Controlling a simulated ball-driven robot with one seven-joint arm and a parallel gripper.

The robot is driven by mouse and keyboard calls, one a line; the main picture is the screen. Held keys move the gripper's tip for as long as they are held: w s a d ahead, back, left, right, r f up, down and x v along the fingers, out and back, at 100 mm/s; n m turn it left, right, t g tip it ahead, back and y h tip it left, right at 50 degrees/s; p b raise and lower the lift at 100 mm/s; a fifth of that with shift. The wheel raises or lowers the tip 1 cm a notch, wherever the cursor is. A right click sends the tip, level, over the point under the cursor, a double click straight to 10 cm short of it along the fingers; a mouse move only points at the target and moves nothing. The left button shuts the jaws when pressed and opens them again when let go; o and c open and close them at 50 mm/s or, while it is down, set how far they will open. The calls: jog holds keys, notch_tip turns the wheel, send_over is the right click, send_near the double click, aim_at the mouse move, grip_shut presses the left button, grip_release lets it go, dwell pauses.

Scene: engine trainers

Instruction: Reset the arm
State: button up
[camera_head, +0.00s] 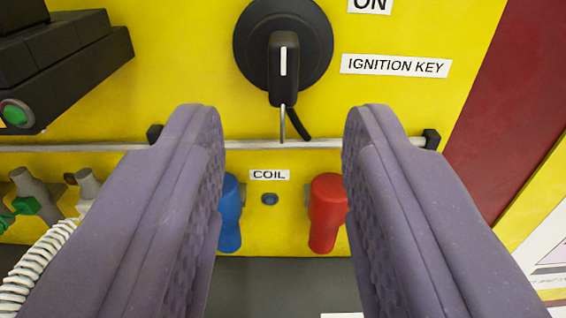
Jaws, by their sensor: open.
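My gripper (282,135) fills the lower half of the view, its two purple padded fingers spread wide apart with nothing between the pads. Behind the gap is a yellow engine trainer panel (190,75). A black ignition switch (283,55) with a white mark on its knob is straight ahead, just above the fingertips. A thin metal key-like piece and a short black curved part hang below the knob. The fingertips appear apart from the panel, but the exact distance cannot be told.
A thin grey rail (270,144) crosses the panel. Below it are a blue connector (231,215) and a red connector (326,212), partly hidden by the fingers. A black box with a green button (15,113) is at upper left, above a white coiled hose (35,265). A dark red surface (515,100) is at right.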

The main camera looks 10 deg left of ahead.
jog(key=shift+v, duration=1.1)
